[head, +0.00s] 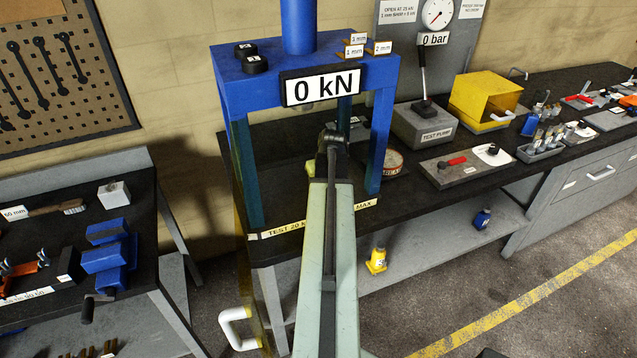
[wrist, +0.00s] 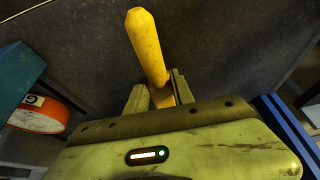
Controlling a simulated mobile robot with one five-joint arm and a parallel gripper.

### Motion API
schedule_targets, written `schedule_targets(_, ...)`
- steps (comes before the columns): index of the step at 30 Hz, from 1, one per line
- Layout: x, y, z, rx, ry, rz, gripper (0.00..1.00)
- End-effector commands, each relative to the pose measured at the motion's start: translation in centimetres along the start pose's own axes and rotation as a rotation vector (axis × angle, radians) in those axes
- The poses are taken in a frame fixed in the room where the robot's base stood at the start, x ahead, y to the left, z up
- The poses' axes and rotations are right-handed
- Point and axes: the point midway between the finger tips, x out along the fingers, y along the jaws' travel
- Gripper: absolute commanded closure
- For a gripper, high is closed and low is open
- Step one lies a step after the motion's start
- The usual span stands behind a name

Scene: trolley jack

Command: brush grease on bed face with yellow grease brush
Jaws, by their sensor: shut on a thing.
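The yellow grease brush (wrist: 150,50) is between the fingers of my gripper (wrist: 160,88) in the wrist view, which are shut on its handle. The handle sticks up and tilts left; its bristles are hidden. In the head view my arm reaches between the posts of the blue press (head: 222,65) and hides the brush. The dark bed face (head: 285,180) lies between the posts, above a strip marked TEST 20. I cannot tell whether the brush touches it. A round tin (head: 390,164) stands just right of the press; an orange-banded tin (wrist: 36,114) shows in the wrist view.
A grey test pump (head: 424,125) and a yellow box (head: 484,98) stand right of the press on the bench. The press posts (head: 382,140) stand close on both sides of my arm. A separate bench with a blue vise (head: 108,255) is at the left.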

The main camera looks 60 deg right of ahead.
Motion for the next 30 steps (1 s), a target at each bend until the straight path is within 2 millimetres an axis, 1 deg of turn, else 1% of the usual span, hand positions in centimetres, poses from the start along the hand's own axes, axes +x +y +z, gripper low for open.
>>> schedule_targets(5,0.0,0.9,0.0,0.000,0.000,0.000,1.00)
schedule_targets(10,0.0,0.8,0.0,-0.001,0.000,0.000,1.00)
schedule_targets(14,0.1,0.1,0.1,-0.001,0.000,0.000,1.00)
schedule_targets(19,0.2,-1.2,0.1,-0.002,-0.001,-0.001,1.00)
schedule_targets(26,0.2,-1.6,0.1,0.000,-0.002,-0.001,1.00)
schedule_targets(30,0.1,-2.3,0.1,-0.002,-0.003,-0.002,1.00)
